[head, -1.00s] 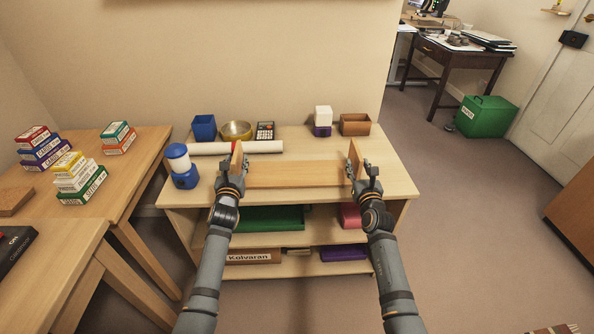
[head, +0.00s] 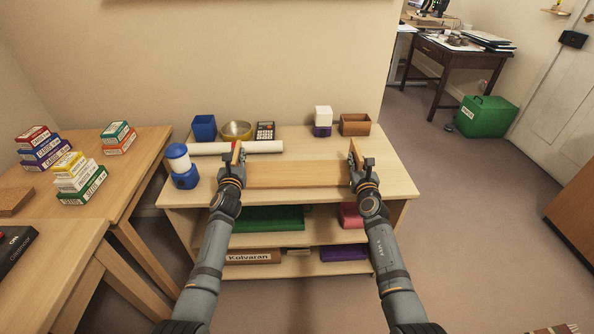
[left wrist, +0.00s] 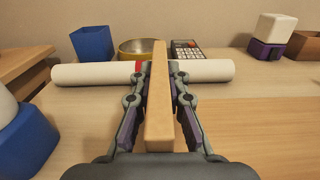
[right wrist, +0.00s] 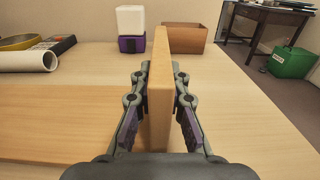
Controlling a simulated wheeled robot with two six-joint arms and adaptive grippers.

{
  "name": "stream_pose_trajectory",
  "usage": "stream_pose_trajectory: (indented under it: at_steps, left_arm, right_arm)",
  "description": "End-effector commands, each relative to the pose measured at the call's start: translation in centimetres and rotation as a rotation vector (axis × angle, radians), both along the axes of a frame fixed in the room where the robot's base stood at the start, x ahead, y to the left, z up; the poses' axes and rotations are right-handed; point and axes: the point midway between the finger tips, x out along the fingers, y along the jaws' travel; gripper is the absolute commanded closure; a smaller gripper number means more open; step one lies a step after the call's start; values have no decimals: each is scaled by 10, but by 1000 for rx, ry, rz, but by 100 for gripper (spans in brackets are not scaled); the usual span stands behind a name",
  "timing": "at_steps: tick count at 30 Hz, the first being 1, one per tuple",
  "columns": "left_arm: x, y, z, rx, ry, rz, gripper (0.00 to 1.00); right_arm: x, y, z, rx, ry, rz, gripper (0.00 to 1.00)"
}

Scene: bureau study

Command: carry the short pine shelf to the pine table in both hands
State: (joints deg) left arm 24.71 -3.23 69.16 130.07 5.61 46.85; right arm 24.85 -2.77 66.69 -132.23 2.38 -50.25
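The short pine shelf (head: 295,174) is a pine board between two upright pine end panels, resting on the pale wooden unit. My left gripper (head: 236,160) is at its left end panel, and my right gripper (head: 358,163) is at its right end panel. In the left wrist view the fingers lie close along both faces of the left panel (left wrist: 160,105). In the right wrist view they do the same at the right panel (right wrist: 160,95). Both look closed on the panels, though finger contact is partly hidden. Which table is the pine table is unclear; a wooden table (head: 143,150) stands at left.
Behind the shelf are a white roll (head: 262,147), blue cup (head: 204,127), yellow bowl (head: 236,130), calculator (head: 265,130), white-and-purple blocks (head: 323,120) and brown box (head: 355,124). A blue-and-white container (head: 182,168) stands close left of my left gripper.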

Motion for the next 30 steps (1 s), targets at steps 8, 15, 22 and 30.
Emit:
stream_pose_trajectory:
  at_steps: [8, 15, 22, 30]
  left_arm:
    - [0, 0, 0, 0, 0, 0, 100]
    - [0, 0, 0, 0, 0, 0, 100]
    - [0, 0, 6, 0, -2, 0, 100]
    - [0, 0, 38, 0, -3, 0, 100]
  right_arm:
    - [0, 0, 0, 0, 0, 0, 100]
    - [0, 0, 0, 0, 0, 0, 100]
    - [0, 0, 6, 0, -3, -1, 100]
    - [0, 0, 38, 0, -3, -1, 100]
